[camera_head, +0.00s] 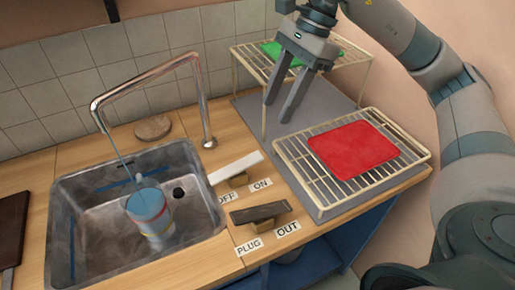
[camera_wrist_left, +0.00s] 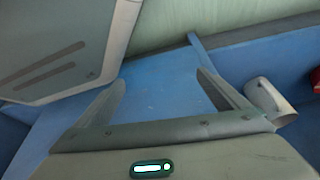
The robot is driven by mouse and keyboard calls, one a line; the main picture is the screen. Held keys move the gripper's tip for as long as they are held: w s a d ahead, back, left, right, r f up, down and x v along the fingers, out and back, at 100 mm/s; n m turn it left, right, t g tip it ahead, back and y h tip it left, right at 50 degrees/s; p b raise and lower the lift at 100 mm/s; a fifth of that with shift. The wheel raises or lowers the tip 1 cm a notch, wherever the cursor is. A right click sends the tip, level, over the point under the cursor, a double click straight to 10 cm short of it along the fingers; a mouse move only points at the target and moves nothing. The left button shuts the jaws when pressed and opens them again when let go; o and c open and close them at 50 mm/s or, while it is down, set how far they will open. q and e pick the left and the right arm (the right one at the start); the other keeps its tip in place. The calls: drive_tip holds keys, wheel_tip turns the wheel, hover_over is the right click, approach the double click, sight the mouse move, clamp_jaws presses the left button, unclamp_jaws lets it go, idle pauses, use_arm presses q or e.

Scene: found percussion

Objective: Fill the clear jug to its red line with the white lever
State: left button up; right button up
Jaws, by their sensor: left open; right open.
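The clear jug (camera_head: 150,218) stands in the sink under the spout, with blue-tinted content and a thin pale stream falling to it. The white lever (camera_head: 236,168) sits on the counter behind the OFF and ON labels. My right gripper (camera_head: 279,110) is open and empty, above and to the right of the lever, apart from it. My left gripper (camera_wrist_left: 160,92) is open and empty above a blue surface, outside the head view.
A dark lever (camera_head: 260,212) with PLUG and OUT labels stands nearer than the white one. The tap (camera_head: 204,105) arches over the sink (camera_head: 95,258). A wire rack (camera_head: 318,208) holds a red cloth (camera_head: 352,148); a raised rack behind holds a green one (camera_head: 282,52).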

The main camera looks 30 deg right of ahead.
sight(254, 157)
drive_tip(key=p+x, duration=0.1)
drive_tip(key=x, duration=1.1)
drive_tip(key=shift+f, duration=0.25)
drive_tip(key=shift+a+f, duration=0.25)
drive_tip(key=shift+f, duration=0.25)
use_arm(q)
drive_tip(key=shift+w+d+r+t, duration=0.35)
drive_tip(key=shift+w+d, duration=0.1)
drive_tip(key=shift+w, duration=0.15)
drive_tip(key=shift+w+d+r+t, duration=0.25)
drive_tip(key=shift+w+d+t, duration=0.15)
drive_tip(key=shift+w, duration=0.2)
use_arm(e)
drive_tip(key=shift+c, duration=0.6)
